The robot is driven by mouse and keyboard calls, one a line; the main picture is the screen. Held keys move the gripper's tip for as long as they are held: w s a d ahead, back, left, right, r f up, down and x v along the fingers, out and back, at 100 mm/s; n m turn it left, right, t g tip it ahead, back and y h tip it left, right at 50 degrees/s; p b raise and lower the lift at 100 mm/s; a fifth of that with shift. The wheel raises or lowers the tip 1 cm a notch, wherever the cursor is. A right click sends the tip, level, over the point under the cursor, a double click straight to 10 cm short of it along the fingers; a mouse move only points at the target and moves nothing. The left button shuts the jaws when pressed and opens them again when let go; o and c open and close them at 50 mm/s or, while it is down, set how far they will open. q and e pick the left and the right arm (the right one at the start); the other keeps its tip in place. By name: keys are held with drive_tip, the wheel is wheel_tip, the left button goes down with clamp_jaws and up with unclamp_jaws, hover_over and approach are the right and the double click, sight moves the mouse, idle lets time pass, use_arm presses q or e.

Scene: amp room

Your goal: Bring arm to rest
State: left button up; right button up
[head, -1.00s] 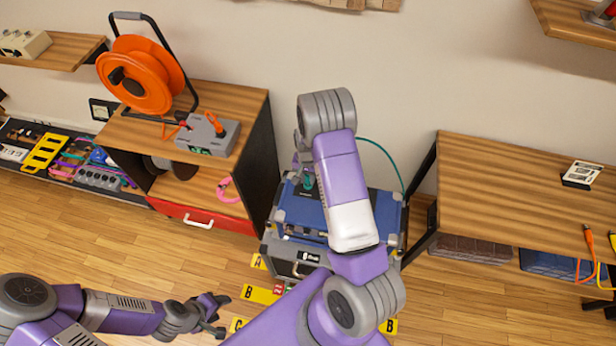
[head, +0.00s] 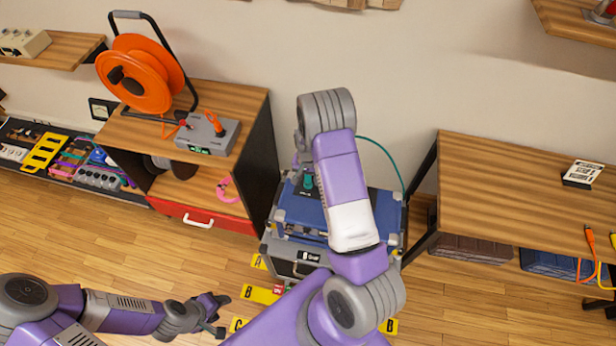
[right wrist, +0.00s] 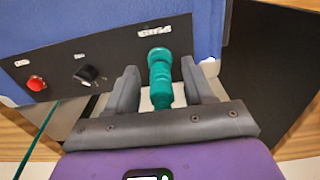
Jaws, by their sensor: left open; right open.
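My right arm reaches forward over the blue amp case (head: 302,212) in the head view, bent high. Its gripper is mostly hidden behind the arm there. In the right wrist view my right gripper (right wrist: 160,85) is open, its two fingers on either side of a green plug (right wrist: 160,78). The plug sits at the black panel (right wrist: 100,68) of the blue case, and I see gaps beside it. My left gripper (head: 218,314) is open and empty, low over the floor at the lower left of the head view.
A wooden shelf unit (head: 190,92) with an orange cable reel (head: 140,75) stands at the left. A wooden table (head: 520,190) stands at the right. Yellow lettered floor markers (head: 260,294) lie by the case. A green cable (head: 392,160) arcs behind it.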

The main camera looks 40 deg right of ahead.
use_arm(q)
drive_tip(key=shift+r+p, duration=0.3)
use_arm(e)
wheel_tip(320, 180, up, 8)
drive_tip(key=shift+f, duration=0.2)
